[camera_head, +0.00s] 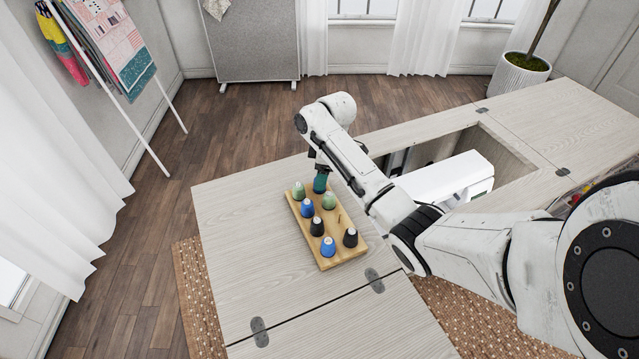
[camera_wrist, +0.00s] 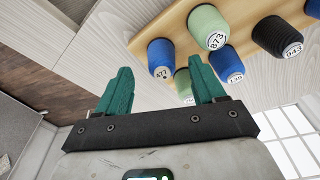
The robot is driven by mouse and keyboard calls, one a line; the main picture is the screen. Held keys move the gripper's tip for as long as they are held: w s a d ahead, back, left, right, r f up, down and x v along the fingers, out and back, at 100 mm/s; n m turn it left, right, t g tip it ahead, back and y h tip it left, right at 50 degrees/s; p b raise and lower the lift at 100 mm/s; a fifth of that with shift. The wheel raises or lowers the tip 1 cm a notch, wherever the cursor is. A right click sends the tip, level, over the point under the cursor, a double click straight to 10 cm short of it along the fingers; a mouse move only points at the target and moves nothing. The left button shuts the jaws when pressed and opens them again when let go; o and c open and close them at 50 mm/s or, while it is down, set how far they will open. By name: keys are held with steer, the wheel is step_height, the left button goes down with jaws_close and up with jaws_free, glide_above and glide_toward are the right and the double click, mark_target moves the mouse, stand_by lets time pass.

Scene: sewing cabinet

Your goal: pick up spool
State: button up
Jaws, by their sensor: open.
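Several spools stand on a wooden peg board on the tabletop. In the head view there are a left green spool (camera_head: 298,191), an upper blue spool (camera_head: 307,208), a right green spool (camera_head: 329,201), a lower blue spool (camera_head: 328,247) and two black spools (camera_head: 316,227) (camera_head: 350,238). My gripper (camera_head: 320,184) is at the board's far end, its teal fingers pointing down. In the wrist view my gripper (camera_wrist: 162,78) is open with nothing held. A blue spool (camera_wrist: 161,58) shows beyond the finger gap; a green spool (camera_wrist: 182,82) is partly hidden by the right finger.
The peg board (camera_head: 342,255) has a bare peg (camera_head: 338,217) near its right side. The pale cabinet top (camera_head: 240,240) is clear to the left. A white sewing machine (camera_head: 445,178) sits in the recess right of my arm. Hinges (camera_head: 374,281) mark a panel seam.

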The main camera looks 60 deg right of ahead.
steer(key=shift+w+a+f, duration=0.1)
steer(key=shift+a+f, duration=0.05)
steer(key=shift+f, duration=0.7)
steer(key=shift+w+a+f, duration=0.1)
steer(key=shift+f, duration=0.7)
steer(key=c, duration=1.1)
step_height(320, 180, up, 10)
steer(key=shift+r, duration=0.1)
